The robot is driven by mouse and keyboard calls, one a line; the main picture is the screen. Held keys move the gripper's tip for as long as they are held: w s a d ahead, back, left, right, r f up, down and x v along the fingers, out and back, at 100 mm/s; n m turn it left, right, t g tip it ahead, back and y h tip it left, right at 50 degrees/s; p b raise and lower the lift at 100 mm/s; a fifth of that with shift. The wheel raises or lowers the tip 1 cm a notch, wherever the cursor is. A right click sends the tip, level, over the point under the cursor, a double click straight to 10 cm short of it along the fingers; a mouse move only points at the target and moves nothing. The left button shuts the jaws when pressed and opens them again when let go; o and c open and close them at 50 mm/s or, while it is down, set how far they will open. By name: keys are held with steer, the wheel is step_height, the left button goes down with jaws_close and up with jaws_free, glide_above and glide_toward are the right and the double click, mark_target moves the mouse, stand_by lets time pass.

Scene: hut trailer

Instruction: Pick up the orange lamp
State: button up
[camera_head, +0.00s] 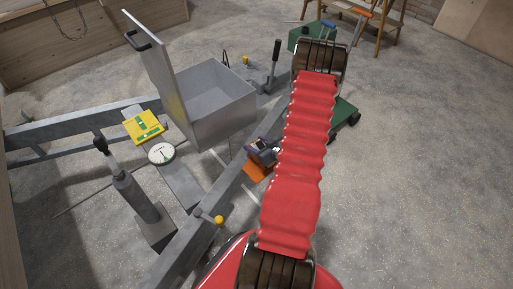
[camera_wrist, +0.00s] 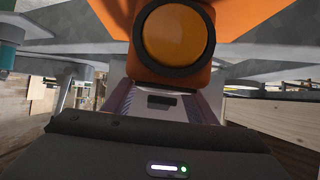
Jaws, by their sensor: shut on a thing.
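The orange lamp (camera_wrist: 178,33) fills the top middle of the wrist view, with a round amber lens in a black ring and an orange body around it. In the head view an orange part (camera_head: 256,174) shows just below my gripper (camera_head: 262,152), over the grey metal frame. My gripper (camera_wrist: 165,100) is shut on the lamp. The contact between the jaws and the lamp is mostly hidden behind the lens ring. I cannot tell whether the lamp is clear of the frame.
A grey open box (camera_head: 218,100) with a raised lid stands on the trailer frame (camera_head: 195,222). A yellow-green case (camera_head: 143,127) and a white round gauge (camera_head: 161,153) lie left of it. A grey jack post (camera_head: 137,198) rises at the left. Open floor (camera_head: 430,170) lies to the right.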

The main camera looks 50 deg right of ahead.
steer(key=shift+r, duration=4.8)
steer(key=shift+w, duration=0.1)
